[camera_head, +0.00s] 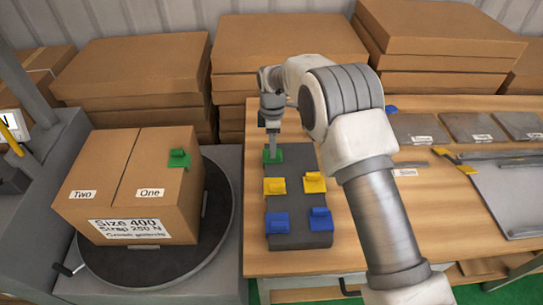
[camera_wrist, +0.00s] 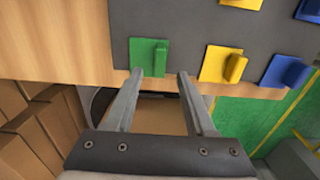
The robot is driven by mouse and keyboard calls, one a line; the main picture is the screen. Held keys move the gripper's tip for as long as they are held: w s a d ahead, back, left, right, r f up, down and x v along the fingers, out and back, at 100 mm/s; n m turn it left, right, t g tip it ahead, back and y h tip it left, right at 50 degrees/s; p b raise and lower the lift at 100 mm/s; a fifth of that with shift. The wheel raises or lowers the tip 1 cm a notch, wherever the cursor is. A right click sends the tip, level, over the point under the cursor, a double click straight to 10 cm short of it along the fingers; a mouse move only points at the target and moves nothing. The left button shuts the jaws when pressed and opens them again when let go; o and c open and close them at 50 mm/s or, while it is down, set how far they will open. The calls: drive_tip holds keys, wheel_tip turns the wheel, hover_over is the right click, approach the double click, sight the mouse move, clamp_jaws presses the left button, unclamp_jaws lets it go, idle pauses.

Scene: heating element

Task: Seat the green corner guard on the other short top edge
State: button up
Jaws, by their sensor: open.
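A green corner guard (camera_head: 273,157) lies at the far left of a dark holder board (camera_head: 299,193) on the wooden table. My gripper (camera_head: 270,142) is open just above this guard. In the wrist view, the guard (camera_wrist: 149,57) shows just beyond and between the two spread fingertips (camera_wrist: 158,76); the fingers are not closed on it. The cardboard box (camera_head: 127,190) stands upright on a dark round turntable (camera_head: 160,273). Another green guard (camera_head: 179,159) sits on the box's right top edge, near the "One" label. No guard shows on its left top edge, by the "Two" label.
Two yellow guards (camera_head: 314,183) and two blue guards (camera_head: 320,219) sit on the board near the green one. Stacked cartons (camera_head: 135,70) stand behind. Grey plates (camera_head: 468,127) lie on the right of the table. A grey post (camera_head: 28,70) rises left of the box.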

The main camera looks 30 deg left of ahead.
sight(267, 159)
drive_tip(key=shift+a+f, duration=0.15)
drive_tip(key=shift+f, duration=1.55)
clamp_jaws()
